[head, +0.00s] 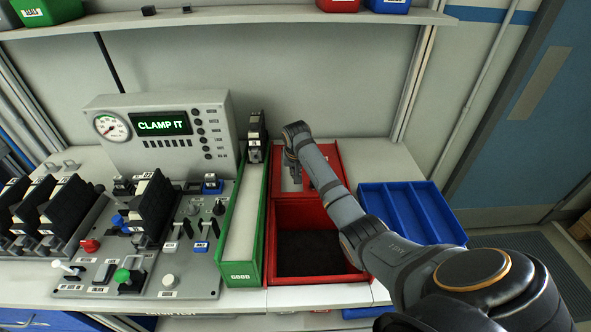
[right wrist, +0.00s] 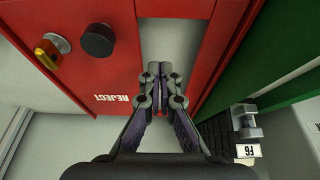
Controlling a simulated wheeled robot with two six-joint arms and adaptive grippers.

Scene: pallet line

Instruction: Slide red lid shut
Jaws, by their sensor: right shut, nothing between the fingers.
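The red box (head: 273,250) stands right of centre in the head view, its near part open over a dark interior. The red lid (head: 331,158) lies over its far part, partly hidden by my right arm. The right wrist view shows a red panel marked REJECT (right wrist: 112,72), with a black knob (right wrist: 97,40) and a brass-coloured fitting (right wrist: 48,52). My right gripper (right wrist: 160,72) is shut and empty, right of the knob, over the edge of a pale gap in the red. I cannot tell whether its tips touch the lid. My left gripper is not in view.
A long green tray (head: 238,270) runs along the left of the red box, with a dark part (head: 256,138) at its far end. A blue divided tray (head: 412,212) stands to the right. A control panel (head: 200,285) and a CLAMP IT display (head: 160,124) are on the left.

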